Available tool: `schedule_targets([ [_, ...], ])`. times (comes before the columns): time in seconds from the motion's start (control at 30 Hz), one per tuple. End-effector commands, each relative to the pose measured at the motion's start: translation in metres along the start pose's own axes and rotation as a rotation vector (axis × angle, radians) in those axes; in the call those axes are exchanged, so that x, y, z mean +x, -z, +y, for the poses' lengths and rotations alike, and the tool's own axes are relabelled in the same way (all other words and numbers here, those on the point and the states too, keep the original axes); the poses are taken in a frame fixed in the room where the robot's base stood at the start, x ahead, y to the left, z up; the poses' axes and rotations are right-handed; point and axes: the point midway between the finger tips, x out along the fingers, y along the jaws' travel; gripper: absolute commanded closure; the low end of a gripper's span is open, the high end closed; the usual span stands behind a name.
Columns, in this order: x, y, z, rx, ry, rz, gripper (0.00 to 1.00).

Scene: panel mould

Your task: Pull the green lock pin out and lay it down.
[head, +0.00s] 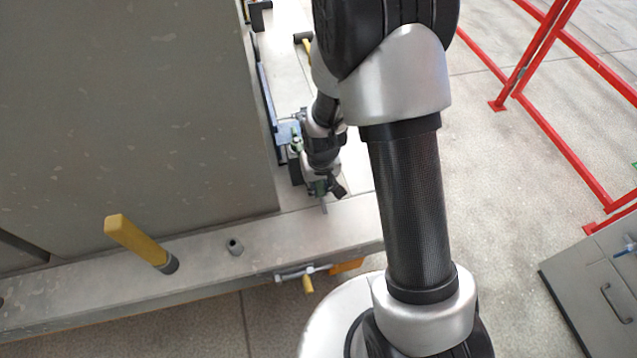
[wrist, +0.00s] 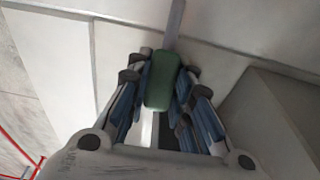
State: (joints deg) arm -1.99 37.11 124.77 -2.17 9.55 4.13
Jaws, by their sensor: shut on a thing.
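The green lock pin shows in the wrist view as a rounded green grip (wrist: 163,82) with a straight grey shaft (wrist: 175,22) running up out of the frame. My gripper (wrist: 160,78) has its blue-padded fingers closed on both sides of the green grip. In the head view my gripper (head: 321,186) is small and partly hidden by my own wrist, low beside the right side of the grey mould (head: 140,110). A short grey shaft shows just below it, near the ledge (head: 310,228). I cannot tell whether the shaft's far end touches anything.
Red railing (head: 560,140) and a grey case (head: 600,285) stand right, with clear floor between.

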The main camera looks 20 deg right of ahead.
Motion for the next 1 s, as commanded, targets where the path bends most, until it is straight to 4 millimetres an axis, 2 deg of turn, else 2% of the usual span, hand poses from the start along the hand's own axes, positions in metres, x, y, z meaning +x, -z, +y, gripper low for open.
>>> schedule_targets([
  [0.33, -0.0007, 0.0003, 0.0000, 0.000, 0.000, 0.001, 1.00],
  [0.37, -0.0007, 0.0003, 0.0000, 0.000, 0.000, 0.000, 0.78],
  [0.6, -0.0006, 0.0002, 0.0000, 0.000, 0.000, 0.000, 0.62],
  [0.7, -0.0006, 0.0001, 0.0000, 0.000, 0.000, 0.000, 0.56],
  [1.0, -0.0017, 0.0002, 0.0000, 0.000, 0.000, 0.000, 0.56],
])
